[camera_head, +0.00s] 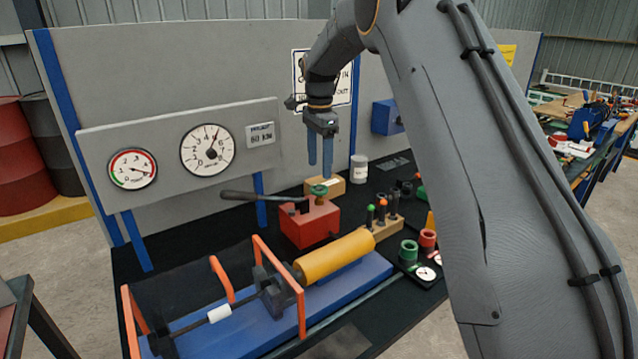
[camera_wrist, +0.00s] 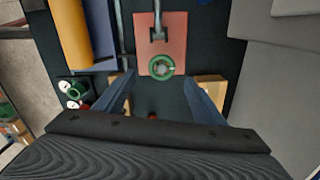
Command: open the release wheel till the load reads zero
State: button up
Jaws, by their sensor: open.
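The release wheel is a small green ring (camera_head: 319,190) on top of the red pump block (camera_head: 311,226), in the middle of the bench. The wrist view shows the green wheel (camera_wrist: 160,65) ahead of the fingertips, near the edge of the red block (camera_wrist: 170,38). A black lever runs left from the block. My gripper (camera_head: 320,172) is open, empty and pointing down above the wheel, apart from it. Its two blue fingers (camera_wrist: 158,88) stand wide apart. The large white dial (camera_head: 207,149) has its needle up and right of centre; its exact reading is too small to tell.
A smaller dial (camera_head: 132,169) is on the panel's left. The yellow cylinder (camera_head: 335,256) lies in a blue frame with orange guards (camera_head: 279,284). A cardboard box (camera_head: 325,186), a white can (camera_head: 358,168) and a wooden tool block (camera_head: 384,228) stand close by.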

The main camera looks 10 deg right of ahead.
aim_at(319, 189)
jog(key=shift+w, duration=0.2)
jog(key=shift+f+p, duration=1.6)
jog(key=shift+f, duration=2.2)
jog(key=c, duration=1.1)
jog(key=shift+o, duration=0.2)
